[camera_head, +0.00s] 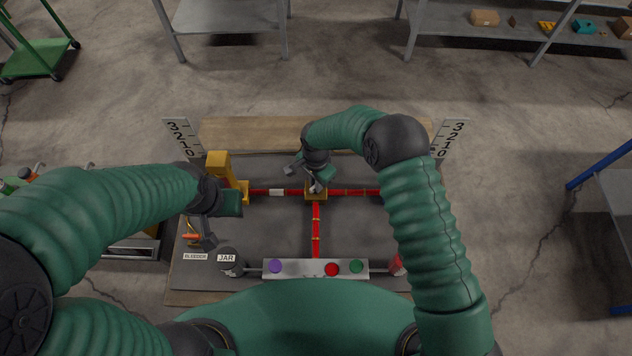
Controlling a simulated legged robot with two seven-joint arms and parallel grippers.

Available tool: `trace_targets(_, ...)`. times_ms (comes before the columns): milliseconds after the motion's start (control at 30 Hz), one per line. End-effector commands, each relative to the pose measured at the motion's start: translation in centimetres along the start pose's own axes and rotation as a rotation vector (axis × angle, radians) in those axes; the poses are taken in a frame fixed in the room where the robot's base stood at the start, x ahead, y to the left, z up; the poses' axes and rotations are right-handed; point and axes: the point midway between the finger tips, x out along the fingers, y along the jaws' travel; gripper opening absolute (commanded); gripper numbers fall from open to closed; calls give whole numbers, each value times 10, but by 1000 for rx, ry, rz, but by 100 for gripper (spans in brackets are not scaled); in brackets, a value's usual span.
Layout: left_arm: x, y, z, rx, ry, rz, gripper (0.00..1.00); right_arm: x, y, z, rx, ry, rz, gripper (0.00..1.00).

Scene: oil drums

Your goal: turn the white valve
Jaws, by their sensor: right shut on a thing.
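My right gripper (314,183) reaches down at the middle of the bench, over a yellow junction block (316,195) on the red pipe. It is shut on a small pale part on top of this block, which looks like the white valve (317,189); the fingers and wrist hide most of it. My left gripper (203,236) hangs above the left side of the bench, near the grey jar (231,262) and apart from the valve. Whether its fingers are open is too small to tell.
A red pipe (316,232) runs toward a grey panel (315,268) with purple, red and green round knobs. A yellow post (217,166) stands at the left. Numbered boards flank the bench's back. My arms cover both sides of the bench.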

Motion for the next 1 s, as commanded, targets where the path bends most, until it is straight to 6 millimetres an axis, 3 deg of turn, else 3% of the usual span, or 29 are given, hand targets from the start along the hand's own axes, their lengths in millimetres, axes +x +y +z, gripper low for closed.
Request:
trace_targets(367, 17, 0, 4, 0, 0, 0, 36, 0, -3, 0, -180, 3, -8, 0)
trace_targets(1000, 49, 0, 12, 0, 0, 0, 36, -3, -4, -1, -776, 9, -10, 0)
